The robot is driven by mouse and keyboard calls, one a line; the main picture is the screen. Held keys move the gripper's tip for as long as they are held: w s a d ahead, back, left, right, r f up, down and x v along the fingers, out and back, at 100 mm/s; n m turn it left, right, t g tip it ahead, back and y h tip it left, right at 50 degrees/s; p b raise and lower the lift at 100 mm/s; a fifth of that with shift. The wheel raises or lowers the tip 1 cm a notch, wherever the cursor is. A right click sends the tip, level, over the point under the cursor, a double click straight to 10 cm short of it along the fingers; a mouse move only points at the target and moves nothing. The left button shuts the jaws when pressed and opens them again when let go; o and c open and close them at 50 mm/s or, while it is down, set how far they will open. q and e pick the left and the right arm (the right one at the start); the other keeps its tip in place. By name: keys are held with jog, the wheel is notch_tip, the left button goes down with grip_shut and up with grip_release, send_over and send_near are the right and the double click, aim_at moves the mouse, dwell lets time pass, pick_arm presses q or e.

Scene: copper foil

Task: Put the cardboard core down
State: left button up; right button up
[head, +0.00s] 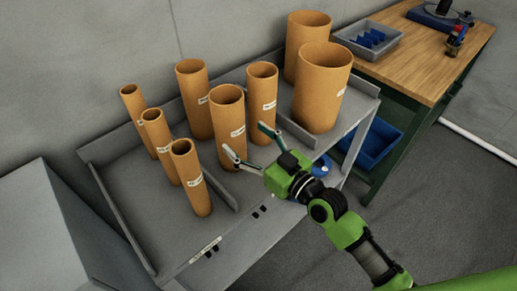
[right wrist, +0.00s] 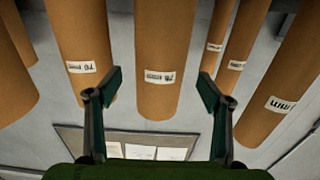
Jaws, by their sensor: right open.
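Several brown cardboard cores stand upright on a grey rack. Three medium cores, one at the front (head: 228,125), one on the right (head: 262,90) and one at the back (head: 194,105), stand in the middle section. My right gripper (head: 247,142) is open and empty, its fingers pointing at the front and right medium cores. In the right wrist view, a labelled medium core (right wrist: 165,45) shows between and beyond the spread fingers of the gripper (right wrist: 161,85). It looks apart from them; which medium core it is, I cannot tell. My left gripper is out of view.
The rack (head: 140,232) has low dividers. Thin cores (head: 192,185) stand in its left section, wide cores (head: 322,95) on its right. A wooden bench (head: 415,60) with a grey bin (head: 368,45) stands at the right. A blue bin (head: 380,145) sits below it.

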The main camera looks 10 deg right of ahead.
jog(key=shift+v, duration=2.4)
jog(key=shift+f, duration=0.1)
jog(key=s+d+f+m+g+h, duration=0.3)
jog(key=s+d+f+g+h, duration=0.3)
jog(key=s+f, duration=0.5)
jog(key=s+d+f+m+g+h, duration=0.2)
jog(key=s+d+f+g+h, duration=0.25)
jog(key=s+d+f, duration=0.65)
jog(key=s+a+f+g, duration=0.1)
jog(key=s+f, duration=0.1)
jog(key=f, duration=0.9)
jog(key=s+a+f+g, duration=0.1)
jog(key=s+a+f, duration=0.1)
jog(key=f, duration=0.9)
jog(key=s+d+f, duration=0.1)
jog(key=s+f, duration=0.7)
jog(key=s+d+f+g, duration=0.1)
jog(key=s+d+f, duration=0.1)
jog(key=s+f, duration=0.7)
jog(key=shift+d, duration=0.3)
